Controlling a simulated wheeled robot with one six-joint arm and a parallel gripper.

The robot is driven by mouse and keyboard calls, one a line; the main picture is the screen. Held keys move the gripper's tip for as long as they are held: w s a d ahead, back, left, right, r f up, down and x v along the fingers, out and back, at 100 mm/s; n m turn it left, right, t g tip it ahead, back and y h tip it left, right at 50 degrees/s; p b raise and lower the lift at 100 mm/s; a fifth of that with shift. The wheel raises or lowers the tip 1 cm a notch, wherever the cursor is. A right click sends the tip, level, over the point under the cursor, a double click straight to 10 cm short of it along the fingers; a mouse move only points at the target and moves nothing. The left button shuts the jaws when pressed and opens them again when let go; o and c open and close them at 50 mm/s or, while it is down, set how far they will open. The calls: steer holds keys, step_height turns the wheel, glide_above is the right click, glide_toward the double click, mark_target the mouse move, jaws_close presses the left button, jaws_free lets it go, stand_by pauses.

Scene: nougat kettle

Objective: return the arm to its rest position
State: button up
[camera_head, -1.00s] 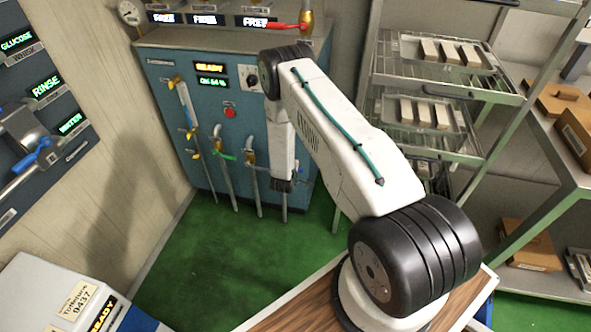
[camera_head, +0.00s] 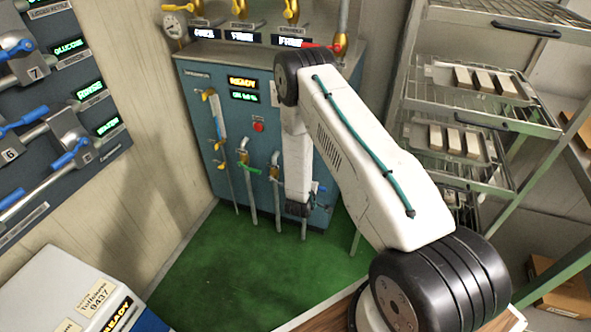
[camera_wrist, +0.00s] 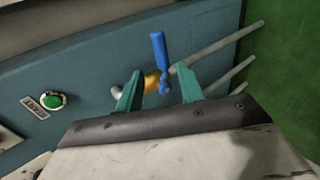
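My white arm reaches from its black shoulder joint at lower right, up to a black elbow and then down in front of the blue machine (camera_head: 258,165). In the head view the arm's end hangs low near the machine's front, and its fingers are too small there to make out. In the wrist view my gripper (camera_wrist: 160,92) shows two teal fingers standing apart, with nothing held between them. A valve with a blue handle (camera_wrist: 159,52) and a brass body appears beyond and between the fingertips. I cannot tell the exact gap to it.
A metal rack (camera_head: 455,182) with trays of pale bars stands right of my arm. A valve panel (camera_head: 70,110) is on the left wall, with a white box (camera_head: 75,285) below. Green floor (camera_head: 240,275) is clear between them. A green button (camera_wrist: 54,101) shows in the wrist view.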

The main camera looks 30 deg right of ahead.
steer(key=s+a+f+m+g+y, duration=0.3)
steer(key=s+a+m+g+y, duration=0.15)
steer(key=a, duration=0.35)
steer(key=s+a+r+m+g+y, duration=0.1)
steer(key=s+a+r+y, duration=0.2)
steer(key=r, duration=0.6)
steer(key=s+a+r+m+g+y, duration=0.1)
steer(key=s+a+r+m+y, duration=0.1)
steer(key=a+r, duration=0.45)
steer(key=s+r, duration=0.9)
steer(key=r, duration=0.4)
steer(key=s+r, duration=0.8)
steer(key=r, duration=0.5)
steer(key=s+a+r, duration=0.1)
steer(key=s+r, duration=0.8)
steer(key=r, duration=0.5)
steer(key=shift+s+m+t+h, duration=0.3)
steer(key=shift+m+t+h, duration=0.05)
steer(key=shift+h, duration=0.1)
